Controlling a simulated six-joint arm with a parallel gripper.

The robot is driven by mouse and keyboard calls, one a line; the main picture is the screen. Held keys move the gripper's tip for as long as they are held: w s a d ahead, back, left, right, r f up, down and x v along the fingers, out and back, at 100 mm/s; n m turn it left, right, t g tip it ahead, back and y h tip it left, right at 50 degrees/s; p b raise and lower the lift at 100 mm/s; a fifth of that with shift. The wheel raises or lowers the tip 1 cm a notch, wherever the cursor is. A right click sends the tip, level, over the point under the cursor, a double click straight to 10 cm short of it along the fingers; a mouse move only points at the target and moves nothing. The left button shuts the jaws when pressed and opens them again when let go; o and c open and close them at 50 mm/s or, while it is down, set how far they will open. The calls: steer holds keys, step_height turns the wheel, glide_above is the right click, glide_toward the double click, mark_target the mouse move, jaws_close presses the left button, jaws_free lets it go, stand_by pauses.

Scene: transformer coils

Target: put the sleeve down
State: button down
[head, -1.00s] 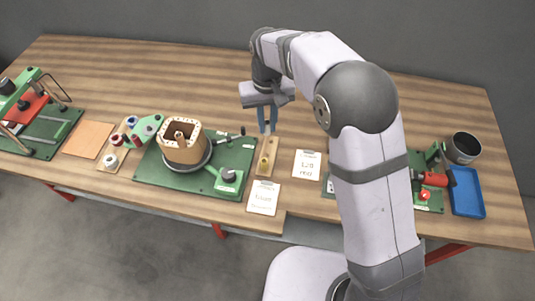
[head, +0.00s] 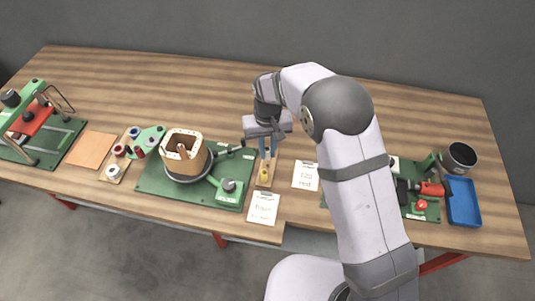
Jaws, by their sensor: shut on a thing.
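A small yellow piece (head: 264,175) is on the stand, just in front of the fingertips. I cannot tell whether the fingers or the sleeve touch the stand.
A green board with a wound coil (head: 183,160) stands left of the stand. White cards (head: 264,208) lie in front and to the right (head: 306,175). A blue tray (head: 464,203) and dark cup (head: 459,158) are far right. The table's back is clear.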

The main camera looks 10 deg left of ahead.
mark_target(267, 164)
step_height(267, 164, down, 3)
steer(key=shift+r+p, duration=0.1)
steer(key=shift+p, duration=0.35)
steer(key=shift+f, duration=0.3)
steer(key=shift+f+b, duration=0.35)
steer(key=shift+f, duration=0.1)
steer(key=c, duration=1.7)
jaws_free()
